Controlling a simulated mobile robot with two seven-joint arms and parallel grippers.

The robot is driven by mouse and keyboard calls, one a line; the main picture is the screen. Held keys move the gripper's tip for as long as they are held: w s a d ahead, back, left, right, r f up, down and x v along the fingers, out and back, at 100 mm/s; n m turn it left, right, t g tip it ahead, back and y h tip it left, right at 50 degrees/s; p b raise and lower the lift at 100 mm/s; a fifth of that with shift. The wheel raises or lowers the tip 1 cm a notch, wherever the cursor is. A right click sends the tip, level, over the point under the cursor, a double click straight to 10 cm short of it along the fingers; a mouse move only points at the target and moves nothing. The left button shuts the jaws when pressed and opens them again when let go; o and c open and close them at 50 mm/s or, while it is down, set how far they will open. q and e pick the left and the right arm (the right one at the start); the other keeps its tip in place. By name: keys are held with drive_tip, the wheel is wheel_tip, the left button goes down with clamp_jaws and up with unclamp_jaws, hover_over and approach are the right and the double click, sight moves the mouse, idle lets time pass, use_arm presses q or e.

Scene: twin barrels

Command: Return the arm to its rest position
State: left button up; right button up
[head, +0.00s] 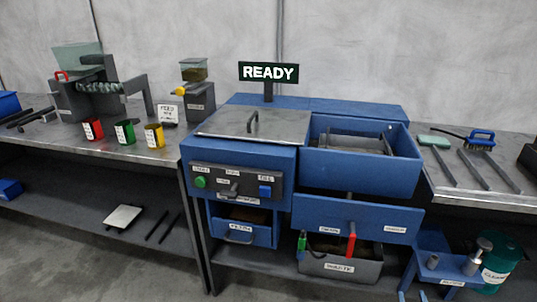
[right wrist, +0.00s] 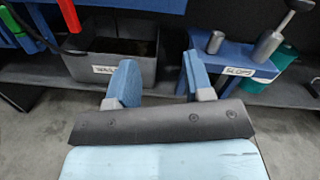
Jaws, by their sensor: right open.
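My right gripper (head: 413,296) shows at the bottom edge of the head view, only its blue fingertips in frame, low in front of the blue stand. In the right wrist view my right gripper (right wrist: 162,62) is open, with nothing between its two blue fingers. It points toward the grey labelled bin (right wrist: 110,55) and the blue stand labelled "SLOPS" (right wrist: 235,62), which lie beyond the fingers. I see no contact with either. My left gripper is in neither view.
The blue machine (head: 240,160) stands in the middle under a "READY" sign (head: 268,72). Its front has drawers, a red handle (head: 351,246) and the grey bin (head: 340,267) below. A green container (head: 497,270) stands right of the blue stand (head: 440,245). Benches flank the machine; floor is open at lower left.

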drive_tip(key=d+r+n, duration=0.3)
drive_tip(key=d, duration=0.5)
drive_tip(key=s+a+n+g+y, duration=0.2)
drive_tip(key=s+a+n+y, duration=0.3)
drive_tip(key=a+n, duration=0.45)
drive_tip(key=s+a+n+g+y, duration=0.2)
drive_tip(key=s+a+n+y, duration=0.3)
drive_tip(key=n, duration=0.8)
drive_tip(key=s+a+r+n+g+h, duration=0.1)
drive_tip(key=s+a+n+g, duration=0.1)
drive_tip(key=s+a+n, duration=0.5)
drive_tip(key=s+r+n+g+h, duration=0.15)
drive_tip(key=s+n, duration=0.35)
drive_tip(key=n, duration=0.6)
drive_tip(key=w+a+r+m+t, duration=0.1)
drive_tip(key=w+a+r+m, duration=0.1)
drive_tip(key=a+m, duration=0.55)
use_arm(q)
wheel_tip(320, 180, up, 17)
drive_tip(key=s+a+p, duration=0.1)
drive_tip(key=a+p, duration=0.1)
drive_tip(key=p, duration=2.5)
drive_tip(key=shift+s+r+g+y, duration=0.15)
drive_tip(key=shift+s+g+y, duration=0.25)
use_arm(e)
wheel_tip(320, 180, up, 17)
drive_tip(key=s+n, duration=0.2)
drive_tip(key=shift+d+g+h, duration=0.2)
drive_tip(key=shift+g+h, duration=0.15)
